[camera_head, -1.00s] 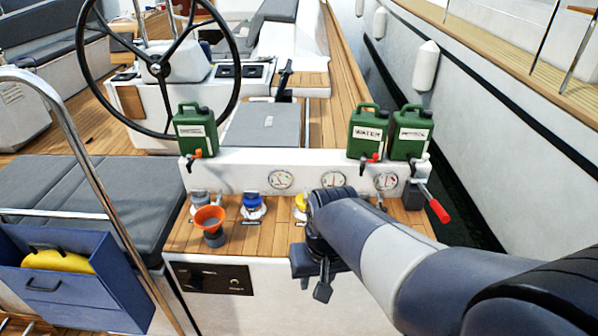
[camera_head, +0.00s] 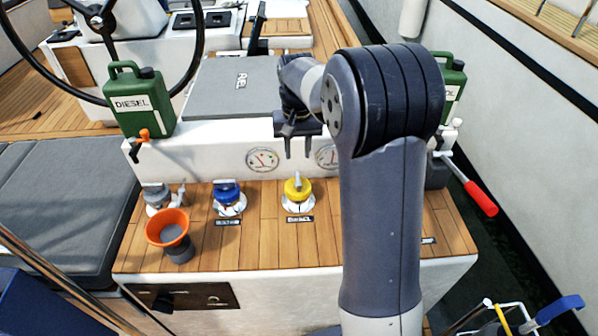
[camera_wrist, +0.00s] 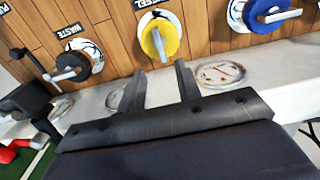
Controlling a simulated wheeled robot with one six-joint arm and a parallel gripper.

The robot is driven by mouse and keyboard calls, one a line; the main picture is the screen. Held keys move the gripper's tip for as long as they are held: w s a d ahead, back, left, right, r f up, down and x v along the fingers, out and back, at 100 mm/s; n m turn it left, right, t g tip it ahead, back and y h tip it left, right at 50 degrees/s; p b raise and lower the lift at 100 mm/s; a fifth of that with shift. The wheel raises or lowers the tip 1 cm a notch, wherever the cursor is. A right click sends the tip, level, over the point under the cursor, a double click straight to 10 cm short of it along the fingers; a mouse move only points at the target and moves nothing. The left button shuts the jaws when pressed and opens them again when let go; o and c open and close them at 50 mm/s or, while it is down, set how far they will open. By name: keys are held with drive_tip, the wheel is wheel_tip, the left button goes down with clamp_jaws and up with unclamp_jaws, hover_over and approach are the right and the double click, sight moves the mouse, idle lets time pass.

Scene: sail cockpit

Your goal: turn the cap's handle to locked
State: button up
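The yellow cap (camera_head: 303,192) sits in a white ring on the wooden deck, behind a label that reads DIESEL. Its grey bar handle (camera_head: 297,181) points roughly front to back. My gripper (camera_head: 298,154) hangs behind and above this cap, fingers pointing down, apart from it. In the wrist view the yellow cap (camera_wrist: 172,37) and its handle (camera_wrist: 158,46) lie just beyond the fingertips. My gripper (camera_wrist: 159,68) is open there with nothing between the fingers. A blue cap (camera_head: 227,192) sits to the left; it also shows in the wrist view (camera_wrist: 262,8).
An orange funnel (camera_head: 168,228) stands at the front left of the deck. A grey cap (camera_head: 157,194) is behind it. A WASTE cap (camera_wrist: 73,66) shows in the wrist view. A white ledge with gauges (camera_head: 262,160) and a green DIESEL can (camera_head: 139,103) stand behind. A red-handled lever (camera_head: 480,198) is at the right.

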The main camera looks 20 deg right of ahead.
sight(298, 178)
wheel_tip(298, 178, down, 9)
drive_tip(key=shift+f, duration=0.2)
idle(0.3)
clamp_jaws()
